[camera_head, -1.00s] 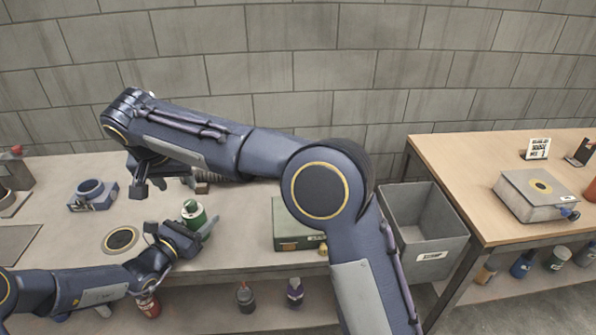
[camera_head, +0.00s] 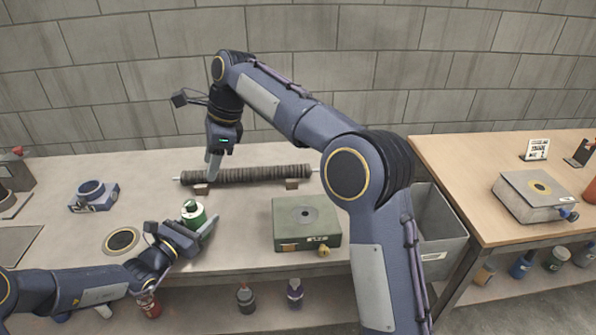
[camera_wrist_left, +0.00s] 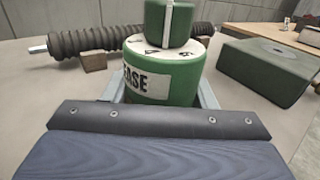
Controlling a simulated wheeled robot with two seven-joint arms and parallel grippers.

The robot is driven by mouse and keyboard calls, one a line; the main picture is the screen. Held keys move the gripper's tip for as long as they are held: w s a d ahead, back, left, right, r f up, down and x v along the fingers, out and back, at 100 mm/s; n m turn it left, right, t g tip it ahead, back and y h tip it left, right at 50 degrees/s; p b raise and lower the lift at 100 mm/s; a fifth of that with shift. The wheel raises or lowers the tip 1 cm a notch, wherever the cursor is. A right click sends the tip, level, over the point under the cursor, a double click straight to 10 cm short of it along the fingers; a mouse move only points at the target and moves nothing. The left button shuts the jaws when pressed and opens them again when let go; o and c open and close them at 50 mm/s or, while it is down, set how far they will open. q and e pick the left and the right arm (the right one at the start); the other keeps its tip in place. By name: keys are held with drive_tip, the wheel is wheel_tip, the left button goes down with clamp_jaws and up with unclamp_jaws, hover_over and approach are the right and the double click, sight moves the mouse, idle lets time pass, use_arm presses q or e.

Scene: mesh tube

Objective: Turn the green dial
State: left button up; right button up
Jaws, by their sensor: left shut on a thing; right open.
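The green dial (camera_head: 193,207) is a green knob with a white stripe, above a white marked face on a green drum. In the left wrist view, the green dial (camera_wrist_left: 168,22) stands upright on the labelled green drum (camera_wrist_left: 168,78). My left gripper (camera_head: 190,234) is shut on the drum, with one finger at each side, below the knob. The drum's lower front is hidden by the gripper. My right gripper (camera_head: 214,165) is open and points down by the left part of a dark ribbed tube (camera_head: 255,175), behind the dial and above it in the picture.
The ribbed tube lies on small brown blocks. A green box (camera_head: 306,226) with a dark round top patch sits right of the drum. A grey bin (camera_head: 440,235) stands between the tables. A grey-blue ring fixture (camera_head: 92,195) and a dark disc (camera_head: 121,241) are left.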

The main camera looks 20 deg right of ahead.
sight(198, 210)
use_arm(q)
drive_tip(key=shift+r+p, duration=0.65)
drive_tip(key=shift+r, duration=0.15)
drive_tip(key=shift+r+p, duration=0.7)
drive_tip(key=shift+r, duration=0.1)
use_arm(e)
drive_tip(key=s+d+r+n+t, duration=0.1)
drive_tip(key=s+d+r+n, duration=0.1)
drive_tip(key=s+d+n, duration=0.2)
drive_tip(key=s+d+r+n+t, duration=0.1)
drive_tip(key=s+d+n, duration=0.4)
drive_tip(key=s, duration=0.8)
drive_tip(key=shift+s+d+r, duration=0.25)
drive_tip(key=shift+d+r, duration=0.55)
drive_tip(key=shift+d, duration=1)
